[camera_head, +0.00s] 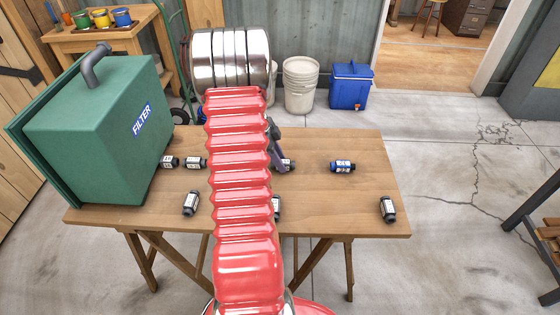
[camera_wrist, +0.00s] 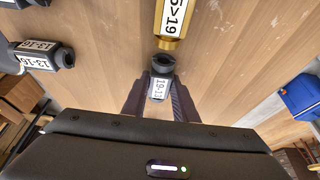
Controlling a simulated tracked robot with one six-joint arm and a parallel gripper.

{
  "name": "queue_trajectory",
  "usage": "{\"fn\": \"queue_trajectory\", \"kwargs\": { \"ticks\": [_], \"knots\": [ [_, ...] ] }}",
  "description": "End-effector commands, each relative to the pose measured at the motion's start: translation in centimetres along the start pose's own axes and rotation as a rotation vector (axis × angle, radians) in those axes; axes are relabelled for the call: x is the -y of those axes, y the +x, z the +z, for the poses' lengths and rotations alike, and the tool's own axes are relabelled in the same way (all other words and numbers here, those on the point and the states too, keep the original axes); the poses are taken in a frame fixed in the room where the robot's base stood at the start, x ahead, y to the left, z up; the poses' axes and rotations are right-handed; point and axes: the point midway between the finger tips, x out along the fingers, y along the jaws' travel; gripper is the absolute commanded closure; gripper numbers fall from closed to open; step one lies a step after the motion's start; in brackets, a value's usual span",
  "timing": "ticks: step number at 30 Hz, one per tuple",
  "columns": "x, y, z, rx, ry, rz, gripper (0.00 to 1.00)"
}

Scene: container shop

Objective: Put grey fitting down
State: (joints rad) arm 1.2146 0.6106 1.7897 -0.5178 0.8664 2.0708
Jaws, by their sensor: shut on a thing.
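The grey fitting (camera_wrist: 160,82), a short dark tube with a white label, sits between the two fingers of my gripper (camera_wrist: 159,100) in the wrist view. Its open dark end faces away from my palm. In the head view my gripper (camera_head: 279,158) is low over the wooden table (camera_head: 320,205), partly behind my red arm. A labelled fitting (camera_head: 289,164) shows beside the fingers there, partly hidden. I cannot tell whether the held fitting touches the table top.
A brass-ended fitting (camera_wrist: 170,38) lies just ahead of the held one. A dark fitting (camera_wrist: 42,56) lies to the left. Other fittings (camera_head: 190,203) and a blue-banded one (camera_head: 343,166) are spread on the table. The green FILTER box (camera_head: 95,135) fills the table's left end.

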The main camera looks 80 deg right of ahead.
Motion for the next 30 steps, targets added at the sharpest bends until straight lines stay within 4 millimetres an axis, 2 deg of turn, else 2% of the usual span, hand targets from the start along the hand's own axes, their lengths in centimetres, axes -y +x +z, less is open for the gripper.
{"fn": "queue_trajectory", "kwargs": {
  "ticks": [9, 10, 17, 26, 30],
  "knots": [
    [-0.01, 0.2, 0.03, 0.0, 0.0, 0.001, 1.0],
    [-0.01, 0.17, 0.02, 0.0, 0.001, 0.0, 0.72],
    [0.0, 0.16, 0.0, 0.0, 0.001, 0.0, 0.56],
    [0.01, 0.02, -0.06, 0.0, 0.001, 0.0, 0.55],
    [0.06, -0.79, -0.06, 0.0, 0.0, -0.002, 0.55]
  ]
}}
